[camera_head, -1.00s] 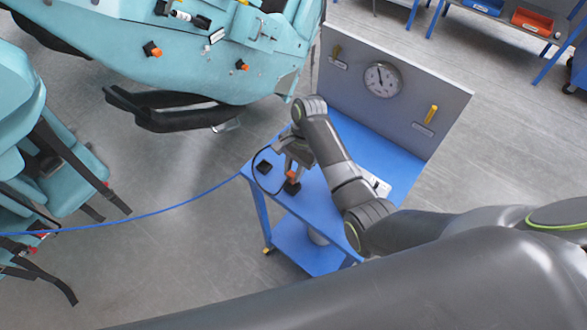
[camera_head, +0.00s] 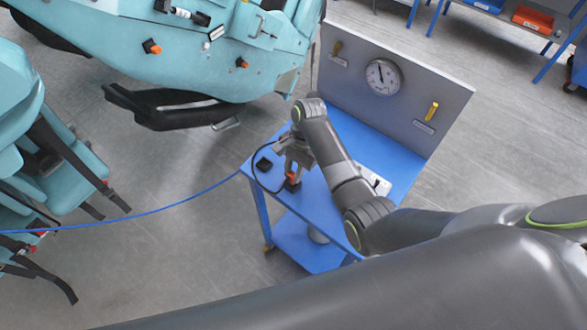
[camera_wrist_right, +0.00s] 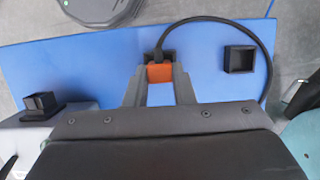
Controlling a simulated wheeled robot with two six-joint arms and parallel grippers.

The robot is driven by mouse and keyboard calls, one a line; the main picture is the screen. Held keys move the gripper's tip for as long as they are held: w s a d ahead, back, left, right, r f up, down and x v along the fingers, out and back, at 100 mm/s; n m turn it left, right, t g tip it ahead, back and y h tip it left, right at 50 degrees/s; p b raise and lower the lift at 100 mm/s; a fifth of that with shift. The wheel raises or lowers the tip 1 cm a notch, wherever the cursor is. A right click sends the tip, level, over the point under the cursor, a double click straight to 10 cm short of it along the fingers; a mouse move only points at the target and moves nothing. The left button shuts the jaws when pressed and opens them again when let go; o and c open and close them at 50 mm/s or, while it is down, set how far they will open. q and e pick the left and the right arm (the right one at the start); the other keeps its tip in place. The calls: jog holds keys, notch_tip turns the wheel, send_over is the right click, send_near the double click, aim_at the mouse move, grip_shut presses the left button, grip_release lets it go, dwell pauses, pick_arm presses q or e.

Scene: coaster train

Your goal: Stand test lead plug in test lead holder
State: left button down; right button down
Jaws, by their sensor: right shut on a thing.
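An orange test lead plug (camera_head: 291,178) with a black cable is over the blue cart top. My right gripper (camera_wrist_right: 159,74) is shut on the orange plug (camera_wrist_right: 159,72), one finger on each side. A black square holder (camera_head: 294,187) is directly under the plug in the head view. It shows partly behind the plug in the wrist view (camera_wrist_right: 175,56). I cannot tell how far the plug's lower end is inside it. A second black square socket (camera_wrist_right: 239,58) is empty and apart from the plug, to its right in the wrist view. My left gripper is not in view.
The cable (camera_wrist_right: 268,50) loops around the empty socket. A grey panel (camera_head: 400,75) with a gauge (camera_head: 383,77) stands at the cart's back. A teal coaster car (camera_head: 215,60) is close on the left. A blue line (camera_head: 150,213) runs left from the cart.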

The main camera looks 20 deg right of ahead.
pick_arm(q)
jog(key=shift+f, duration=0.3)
pick_arm(e)
jog(key=shift+f, duration=0.75)
jog(key=c, duration=1.1)
grip_release()
jog(key=shift+c, duration=0.2)
